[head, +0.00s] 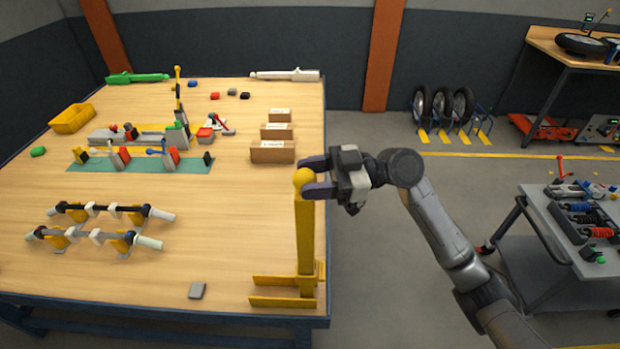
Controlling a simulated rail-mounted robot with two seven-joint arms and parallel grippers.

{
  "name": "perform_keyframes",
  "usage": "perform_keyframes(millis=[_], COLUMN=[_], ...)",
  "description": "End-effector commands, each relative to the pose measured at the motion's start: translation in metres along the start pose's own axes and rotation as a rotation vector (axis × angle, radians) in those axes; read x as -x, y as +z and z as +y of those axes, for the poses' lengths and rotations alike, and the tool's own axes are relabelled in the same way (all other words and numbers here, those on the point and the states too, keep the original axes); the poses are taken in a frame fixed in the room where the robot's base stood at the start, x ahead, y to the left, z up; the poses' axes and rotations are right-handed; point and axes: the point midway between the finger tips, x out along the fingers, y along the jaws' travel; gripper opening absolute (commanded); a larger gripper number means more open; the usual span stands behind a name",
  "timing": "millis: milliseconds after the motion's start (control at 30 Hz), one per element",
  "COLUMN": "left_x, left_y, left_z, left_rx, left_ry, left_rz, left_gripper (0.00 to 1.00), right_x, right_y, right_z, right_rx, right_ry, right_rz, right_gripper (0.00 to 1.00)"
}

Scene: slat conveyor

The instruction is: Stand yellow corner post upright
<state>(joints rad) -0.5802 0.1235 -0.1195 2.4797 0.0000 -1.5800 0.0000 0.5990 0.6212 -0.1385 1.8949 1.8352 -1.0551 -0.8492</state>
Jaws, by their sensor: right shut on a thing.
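The yellow corner post (304,238) stands upright near the right front corner of the wooden table. Its flat yellow feet (284,291) appear to lie on the tabletop. A yellow ball tops the post. My right gripper (305,179) comes in from the right at the top of the post and is shut on it, with its purple fingers on either side of the ball. My left gripper is not in view.
A small grey block (197,290) lies left of the post on the table (225,240). Cardboard boxes (272,151) stand behind it. Axle assemblies on yellow stands (100,238) are at the left. A grey tool cart (560,225) stands at the right across free floor.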

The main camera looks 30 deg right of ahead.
Motion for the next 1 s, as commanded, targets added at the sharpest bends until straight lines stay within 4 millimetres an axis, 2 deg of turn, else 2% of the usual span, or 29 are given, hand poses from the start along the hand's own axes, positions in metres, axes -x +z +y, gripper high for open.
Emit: perform_keyframes(millis=[200,233,467,767,867,1000], left_x=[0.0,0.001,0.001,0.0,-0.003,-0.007], left_y=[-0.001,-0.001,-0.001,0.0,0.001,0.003], left_z=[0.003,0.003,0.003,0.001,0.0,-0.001], left_rx=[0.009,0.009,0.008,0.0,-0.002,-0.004], left_ry=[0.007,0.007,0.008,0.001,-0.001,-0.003], left_rz=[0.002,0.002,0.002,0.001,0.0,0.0], left_gripper=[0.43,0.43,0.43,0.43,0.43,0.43], right_x=[0.003,0.003,0.002,0.004,0.013,0.038], right_y=[-0.001,-0.001,-0.001,0.0,0.002,0.002], right_z=[0.001,0.001,0.001,0.001,0.0,0.0], right_rx=[0.001,0.001,0.001,0.0,0.0,0.0], right_ry=[0.002,0.002,0.002,0.002,0.003,0.004], right_rz=[-0.001,-0.001,-0.002,-0.003,-0.005,-0.004], right_gripper=[0.04,0.48,0.7,0.71,0.71,0.71])
